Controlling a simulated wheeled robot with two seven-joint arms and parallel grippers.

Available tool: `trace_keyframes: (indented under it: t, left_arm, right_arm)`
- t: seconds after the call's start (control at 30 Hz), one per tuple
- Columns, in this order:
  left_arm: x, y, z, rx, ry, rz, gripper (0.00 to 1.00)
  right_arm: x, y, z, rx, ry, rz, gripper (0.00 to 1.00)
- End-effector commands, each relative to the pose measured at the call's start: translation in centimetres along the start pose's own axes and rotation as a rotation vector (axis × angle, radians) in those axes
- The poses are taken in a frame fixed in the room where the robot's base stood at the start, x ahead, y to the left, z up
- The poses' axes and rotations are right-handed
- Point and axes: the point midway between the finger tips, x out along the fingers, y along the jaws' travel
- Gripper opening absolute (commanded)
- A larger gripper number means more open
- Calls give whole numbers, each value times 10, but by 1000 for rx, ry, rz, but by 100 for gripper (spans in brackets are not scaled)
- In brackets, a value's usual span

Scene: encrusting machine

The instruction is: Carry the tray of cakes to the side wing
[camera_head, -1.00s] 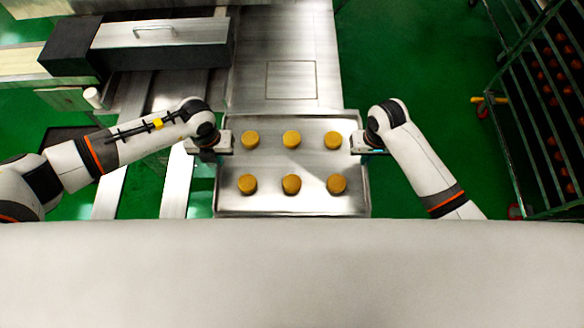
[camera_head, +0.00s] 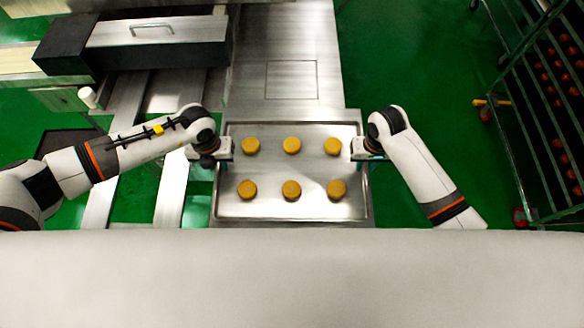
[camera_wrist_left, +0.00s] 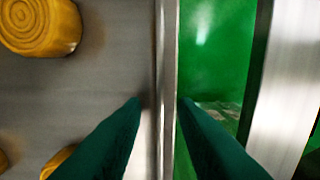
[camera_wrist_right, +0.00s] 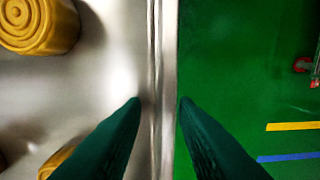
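The metal tray (camera_head: 292,212) lies flat in the middle of the head view and bears two rows of round yellow-brown cakes (camera_head: 291,146). My left gripper (camera_head: 222,148) is at the tray's left rim, and my right gripper (camera_head: 358,149) is at its right rim. In the left wrist view the two dark green fingers (camera_wrist_left: 160,104) stand on either side of the rim, closed on it. The right wrist view shows the fingers (camera_wrist_right: 160,104) on either side of the opposite rim in the same way. The fingertips are hidden in the head view.
A steel counter (camera_head: 290,40) stands beyond the tray, with a machine with a dark housing (camera_head: 140,45) at the upper left. Metal rails (camera_head: 175,190) run below it. A green wheeled rack (camera_head: 535,120) with trays stands at the right. Green floor (camera_head: 420,70) is clear between counter and rack.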

Motion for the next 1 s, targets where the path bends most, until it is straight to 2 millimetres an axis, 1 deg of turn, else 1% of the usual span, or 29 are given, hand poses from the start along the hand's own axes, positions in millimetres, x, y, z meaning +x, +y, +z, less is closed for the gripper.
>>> trace_keyframes:
  t: [0.07,0.17,0.27,0.4,0.6,0.7,0.83,0.93,1.0]
  left_arm:
    - [-4,0,0,0,1,1,27]
    - [-16,0,-1,0,3,1,27]
    - [-36,0,-1,1,4,2,27]
    - [-67,0,-1,0,5,2,27]
    - [-103,0,-1,0,4,0,27]
    - [-113,0,0,-1,2,0,27]
    - [-120,0,0,-1,1,-1,27]
    - [-120,0,0,-1,1,-1,27]
    - [-120,0,0,-1,1,-1,27]
  right_arm:
    - [0,0,0,0,0,0,27]
    - [0,0,0,0,0,0,27]
    - [0,0,0,0,0,1,27]
    - [0,0,0,0,0,1,27]
    - [0,0,0,0,0,1,27]
    - [0,0,0,0,0,1,27]
    - [-3,0,0,0,-1,1,27]
    - [-13,1,1,0,-3,2,27]
    - [-25,0,1,0,-4,2,27]
